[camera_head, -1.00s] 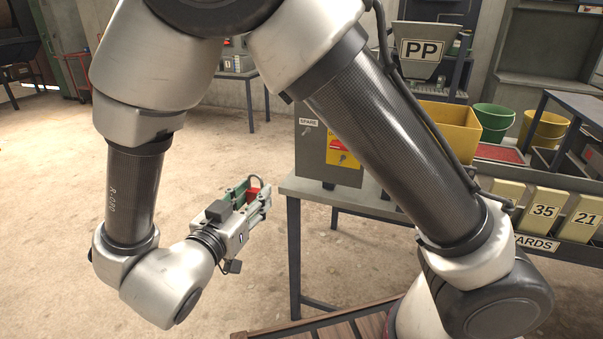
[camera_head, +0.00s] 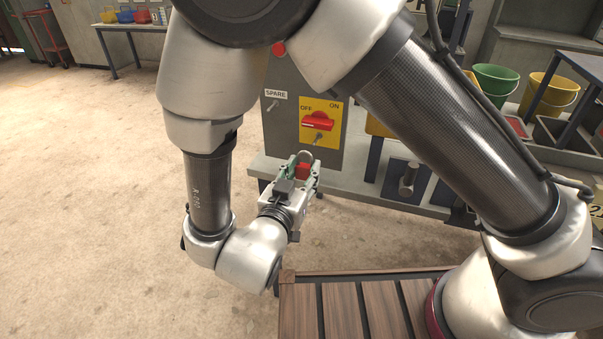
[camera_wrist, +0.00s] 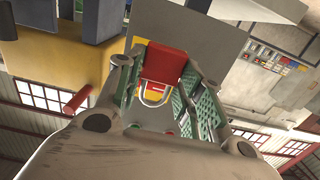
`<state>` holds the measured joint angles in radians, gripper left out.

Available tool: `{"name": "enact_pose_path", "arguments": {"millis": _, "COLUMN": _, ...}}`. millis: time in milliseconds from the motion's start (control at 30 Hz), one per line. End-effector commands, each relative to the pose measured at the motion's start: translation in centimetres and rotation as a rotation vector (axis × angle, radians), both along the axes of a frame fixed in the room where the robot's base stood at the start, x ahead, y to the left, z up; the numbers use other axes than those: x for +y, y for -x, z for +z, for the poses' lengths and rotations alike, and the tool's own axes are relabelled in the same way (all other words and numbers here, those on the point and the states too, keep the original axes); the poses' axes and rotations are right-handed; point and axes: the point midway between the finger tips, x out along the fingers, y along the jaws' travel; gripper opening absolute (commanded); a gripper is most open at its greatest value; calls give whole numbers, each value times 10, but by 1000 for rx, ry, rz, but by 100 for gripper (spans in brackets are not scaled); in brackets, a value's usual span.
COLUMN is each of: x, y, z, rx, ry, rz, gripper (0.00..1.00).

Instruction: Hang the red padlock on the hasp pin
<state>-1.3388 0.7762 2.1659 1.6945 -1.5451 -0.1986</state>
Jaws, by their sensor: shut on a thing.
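My gripper (camera_head: 301,174) is shut on the red padlock (camera_head: 303,169), in front of the grey switch box. In the wrist view the padlock (camera_wrist: 166,66) sits between the green finger pads, with its metal shackle (camera_wrist: 155,97) free. The box carries a yellow plate (camera_head: 333,107) marked OFF and ON, with a red rotary handle (camera_head: 317,121). A small metal pin (camera_head: 318,139) projects below the handle, and another pin (camera_head: 273,105) is under the SPARE label. The padlock appears apart from both pins; the exact gap is unclear.
The grey box (camera_head: 282,140) stands on a bench (camera_head: 262,165). A wooden slatted platform (camera_head: 345,300) lies in front. Open floor is at left. My arm hides part of the bench.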

Motion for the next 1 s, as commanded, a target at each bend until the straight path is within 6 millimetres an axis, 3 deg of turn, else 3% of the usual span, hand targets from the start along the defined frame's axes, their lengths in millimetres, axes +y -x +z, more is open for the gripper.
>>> {"name": "enact_pose_path", "arguments": {"millis": 1000, "x": -24, "y": -63, "z": -6, "rx": 0, "ry": 0, "rz": -4, "gripper": 10}}
